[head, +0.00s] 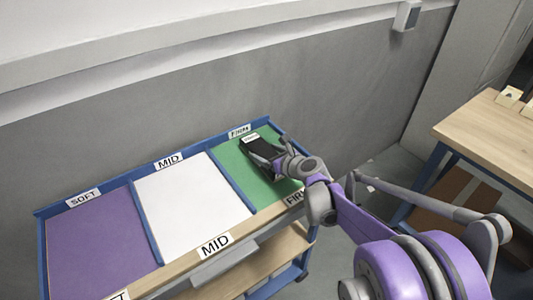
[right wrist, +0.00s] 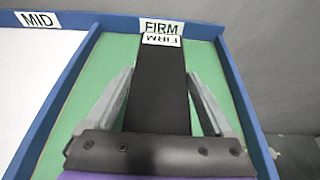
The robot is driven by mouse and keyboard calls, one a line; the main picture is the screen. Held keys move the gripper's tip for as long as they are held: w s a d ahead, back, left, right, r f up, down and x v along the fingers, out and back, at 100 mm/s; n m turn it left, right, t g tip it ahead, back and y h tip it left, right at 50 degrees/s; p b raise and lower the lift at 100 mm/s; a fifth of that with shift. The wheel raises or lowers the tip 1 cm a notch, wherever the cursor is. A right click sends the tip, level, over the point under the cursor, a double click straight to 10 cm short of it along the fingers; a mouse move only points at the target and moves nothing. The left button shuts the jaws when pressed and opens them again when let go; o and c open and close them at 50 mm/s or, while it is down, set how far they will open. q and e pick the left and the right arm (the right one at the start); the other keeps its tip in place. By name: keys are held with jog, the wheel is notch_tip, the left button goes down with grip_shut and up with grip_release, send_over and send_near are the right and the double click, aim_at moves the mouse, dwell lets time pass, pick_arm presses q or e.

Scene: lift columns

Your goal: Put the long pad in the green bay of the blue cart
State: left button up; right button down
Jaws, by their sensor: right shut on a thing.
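The long pad (head: 261,147) is black with a small white tag at its far end. It lies lengthwise within the green bay (head: 233,163) of the blue cart (head: 42,252). My right gripper (head: 270,160) is shut on the pad near its close end. In the right wrist view the pad (right wrist: 161,85) runs between the two grey fingers, its tag close to the bay's FIRM label (right wrist: 161,26). I cannot tell whether the pad rests on the bay floor or is just above it. My left gripper is out of view.
The cart's purple bay (head: 95,245) and white bay (head: 190,205) are empty, divided by blue strips. A grey wall (head: 250,85) stands behind the cart. A wooden table (head: 490,130) with blue legs is at the right.

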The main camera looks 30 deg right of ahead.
jog(key=shift+f, duration=0.1)
grip_release()
jog(key=shift+s+r, duration=0.1)
jog(key=shift+r, duration=0.2)
jog(key=p+v, duration=0.1)
jog(key=v, duration=0.9)
jog(key=shift+s, duration=0.35)
jog(key=shift+s+r, duration=0.25)
jog(key=shift+s, duration=0.25)
